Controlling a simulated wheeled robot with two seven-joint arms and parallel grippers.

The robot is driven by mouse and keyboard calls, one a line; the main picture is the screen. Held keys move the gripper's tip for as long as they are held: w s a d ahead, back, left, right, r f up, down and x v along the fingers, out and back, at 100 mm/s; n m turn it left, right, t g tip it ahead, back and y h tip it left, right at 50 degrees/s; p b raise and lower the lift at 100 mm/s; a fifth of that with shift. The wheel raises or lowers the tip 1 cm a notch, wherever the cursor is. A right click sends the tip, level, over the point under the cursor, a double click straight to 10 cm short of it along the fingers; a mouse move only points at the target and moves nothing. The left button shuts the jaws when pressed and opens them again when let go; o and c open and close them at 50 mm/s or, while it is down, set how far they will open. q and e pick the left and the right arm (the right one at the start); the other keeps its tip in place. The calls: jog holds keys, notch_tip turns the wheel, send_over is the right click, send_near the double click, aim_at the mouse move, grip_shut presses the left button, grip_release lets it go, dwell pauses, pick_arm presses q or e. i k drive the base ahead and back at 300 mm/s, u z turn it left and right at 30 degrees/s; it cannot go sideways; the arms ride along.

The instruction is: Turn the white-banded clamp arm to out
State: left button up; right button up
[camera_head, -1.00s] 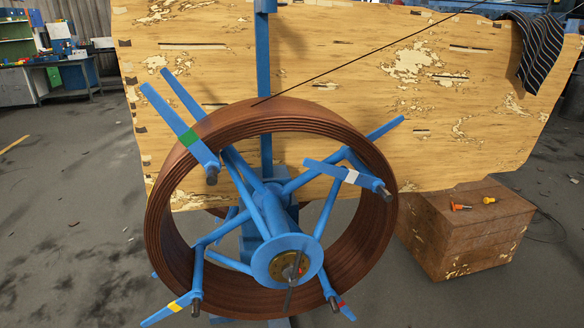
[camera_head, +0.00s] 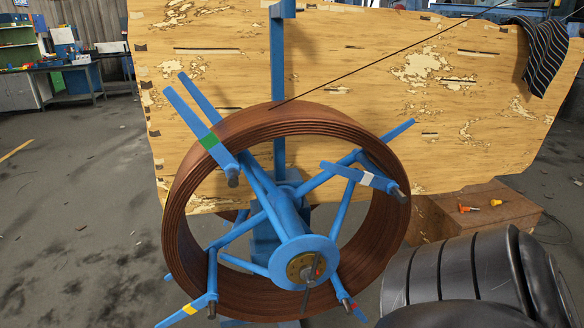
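The white-banded clamp arm (camera_head: 358,177) is a flat blue bar at the upper right of the spool's front. Its white band (camera_head: 366,180) lies near the dark pivot pin at its right end. The bar runs from there up and left, lying across the wheel's opening inside the coil. The brown pipe coil (camera_head: 188,195) is wound on the blue spool frame (camera_head: 306,250). Other clamp arms carry a green band (camera_head: 209,141), a yellow band (camera_head: 190,309) and a red band. A dark ribbed part of my arm fills the lower right. Neither gripper shows.
A large worn wooden board (camera_head: 400,110) stands behind the spool. A wooden crate (camera_head: 475,211) with screwdrivers on top is at the right, partly behind my arm. Open grey floor (camera_head: 80,240) lies left of the spool.

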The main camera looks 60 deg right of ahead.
aim_at(367, 179)
jog(key=i, duration=1.7)
jog(key=z, duration=2.5)
